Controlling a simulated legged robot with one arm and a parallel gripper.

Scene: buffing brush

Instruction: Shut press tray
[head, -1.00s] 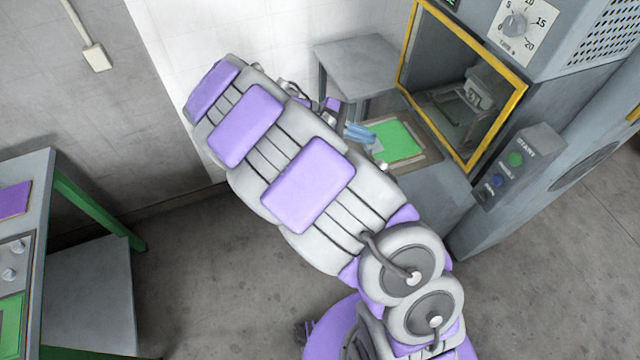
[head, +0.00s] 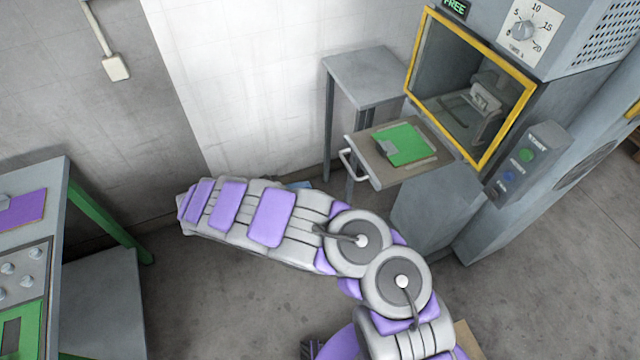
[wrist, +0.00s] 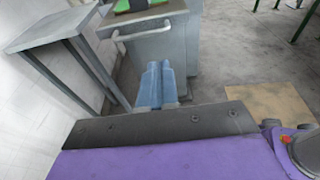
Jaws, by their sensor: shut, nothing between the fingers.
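The press tray (head: 368,172) is pulled out of the press opening and carries a green board (head: 408,144) with a small grey block on it. Its white handle (head: 350,165) sticks out at the tray's front edge; the handle also shows at the top of the wrist view (wrist: 122,42). My gripper (wrist: 155,82) has its blue fingers together with nothing between them. It is low in front of the tray and apart from the handle. In the head view my arm hides most of the gripper; only a bit of blue shows.
The press (head: 550,95) has a yellow-framed opening and a panel with buttons (head: 520,160). A grey side table (head: 370,75) stands beside the tray near the wall. A green-legged workbench (head: 45,190) is at the left. Floor between is free.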

